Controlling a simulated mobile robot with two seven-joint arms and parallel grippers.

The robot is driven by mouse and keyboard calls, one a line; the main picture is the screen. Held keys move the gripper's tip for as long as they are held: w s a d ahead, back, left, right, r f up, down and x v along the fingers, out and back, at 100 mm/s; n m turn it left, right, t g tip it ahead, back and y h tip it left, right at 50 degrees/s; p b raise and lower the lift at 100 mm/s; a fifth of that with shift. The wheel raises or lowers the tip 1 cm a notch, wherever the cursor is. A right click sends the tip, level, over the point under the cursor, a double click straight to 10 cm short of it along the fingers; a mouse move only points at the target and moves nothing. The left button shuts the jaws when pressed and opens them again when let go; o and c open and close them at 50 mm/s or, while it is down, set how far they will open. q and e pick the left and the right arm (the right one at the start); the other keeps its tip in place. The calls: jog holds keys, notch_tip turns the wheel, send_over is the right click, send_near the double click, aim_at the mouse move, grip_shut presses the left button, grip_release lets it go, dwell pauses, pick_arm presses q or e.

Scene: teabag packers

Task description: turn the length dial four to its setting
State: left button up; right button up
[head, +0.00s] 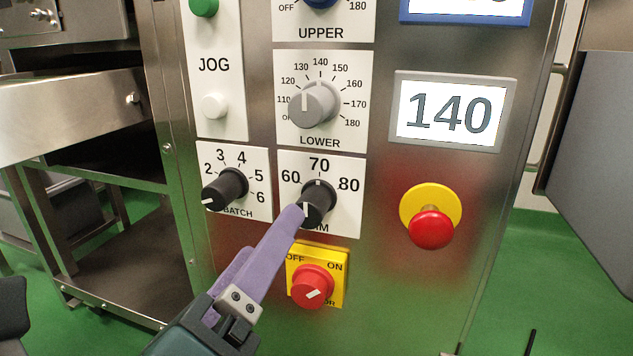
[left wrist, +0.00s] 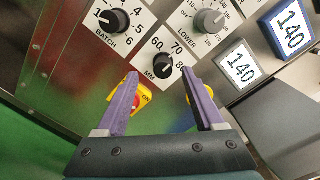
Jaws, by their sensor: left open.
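The length dial is a black knob (head: 319,198) on a white plate marked 60, 70 and 80, with a label partly hidden in the head view. In the left wrist view its plate reads MM, and the knob (left wrist: 162,73) lies between my fingertips. A white mark shows on the knob's front, but its exact reading is hard to tell. My left gripper (head: 290,226) has purple fingers and reaches up to the dial from the lower left. In the left wrist view the gripper (left wrist: 161,76) is open, one finger on each side of the knob. I cannot tell whether it touches. My right gripper is not in view.
The batch dial (head: 226,187) sits left of the length dial, and the grey LOWER dial (head: 312,104) above it. A red rotary switch (head: 312,287) on yellow lies just below. A red emergency button (head: 431,228) and a display reading 140 (head: 449,113) are to the right.

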aim_at(305, 227)
pick_arm(q)
jog(key=shift+m+h, duration=0.3)
jog(key=shift+m, duration=0.3)
jog(key=x, duration=0.2)
jog(key=b+x, duration=0.1)
jog(key=x, duration=0.2)
jog(key=d+x, duration=0.1)
jog(key=x, duration=0.1)
jog(key=shift+w+d+f, duration=0.15)
jog(key=shift+w+f, duration=0.05)
jog(key=shift+f, duration=0.15)
jog(key=shift+w, duration=0.15)
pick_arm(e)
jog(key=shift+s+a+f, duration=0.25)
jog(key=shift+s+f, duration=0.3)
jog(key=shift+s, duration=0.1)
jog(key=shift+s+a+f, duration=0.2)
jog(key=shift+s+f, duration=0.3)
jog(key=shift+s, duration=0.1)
pick_arm(q)
jog(key=shift+w, duration=0.1)
jog(key=shift+c, duration=0.2)
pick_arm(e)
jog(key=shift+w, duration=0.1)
pick_arm(q)
jog(key=shift+d, duration=0.1)
jog(key=shift+c, duration=0.7)
grip_shut()
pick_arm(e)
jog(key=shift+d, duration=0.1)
